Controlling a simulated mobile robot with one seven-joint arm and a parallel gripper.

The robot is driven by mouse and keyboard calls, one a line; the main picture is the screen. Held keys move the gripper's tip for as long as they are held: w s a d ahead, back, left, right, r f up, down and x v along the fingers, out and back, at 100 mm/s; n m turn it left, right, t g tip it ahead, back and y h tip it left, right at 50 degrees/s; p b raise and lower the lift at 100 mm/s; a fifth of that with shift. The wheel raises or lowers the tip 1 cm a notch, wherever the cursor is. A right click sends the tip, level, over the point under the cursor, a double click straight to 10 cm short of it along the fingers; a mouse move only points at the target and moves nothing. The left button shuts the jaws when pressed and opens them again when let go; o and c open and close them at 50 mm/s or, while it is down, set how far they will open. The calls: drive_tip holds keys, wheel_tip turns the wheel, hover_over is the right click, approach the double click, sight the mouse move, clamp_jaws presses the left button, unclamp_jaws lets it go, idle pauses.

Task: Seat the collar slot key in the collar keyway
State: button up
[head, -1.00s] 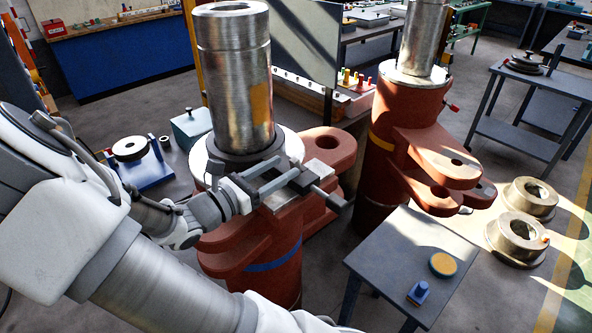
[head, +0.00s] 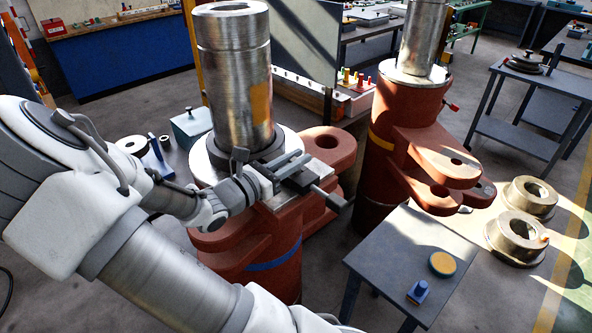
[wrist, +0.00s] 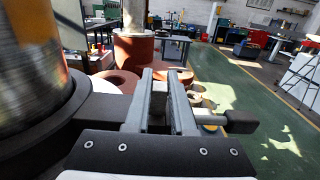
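A dark collar (head: 262,154) rings the foot of the tall steel column; its curved side also shows at the left of the wrist view (wrist: 30,130). A dark block with a rod and a dark cylindrical handle (head: 336,201) sits at the collar's right side; the handle also shows in the wrist view (wrist: 240,121). I cannot tell key from keyway here. My gripper (head: 304,158) is beside the column, at this block.
The steel column (head: 235,75) rises close to the left of my gripper. A red lug (head: 328,142) with a hole lies just behind. A grey table (head: 385,255) at the front right holds a blue knobbed piece (head: 419,291) and a yellow-topped disc (head: 443,264).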

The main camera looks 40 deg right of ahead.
sight(296, 158)
clamp_jaws()
drive_tip(key=shift+r, duration=0.1)
wheel_tip(296, 158, up, 10)
drive_tip(key=p, duration=1)
drive_tip(key=shift+y, duration=0.9)
drive_tip(key=shift+w+d+f+b, duration=0.15)
drive_tip(key=shift+f+b, duration=0.1)
drive_tip(key=shift+f, duration=0.7)
drive_tip(key=shift+s+d+f+b, duration=0.1)
drive_tip(key=shift+f+b, duration=0.1)
drive_tip(key=shift+f, duration=0.75)
drive_tip(key=shift+w+d+f+b, duration=0.15)
drive_tip(key=shift+f+b, duration=0.1)
drive_tip(key=shift+f, duration=0.7)
drive_tip(key=shift+p, duration=0.35)
drive_tip(key=shift+f+b, duration=2.3)
drive_tip(key=shift+f, duration=0.6)
drive_tip(key=o, duration=0.8)
unclamp_jaws()
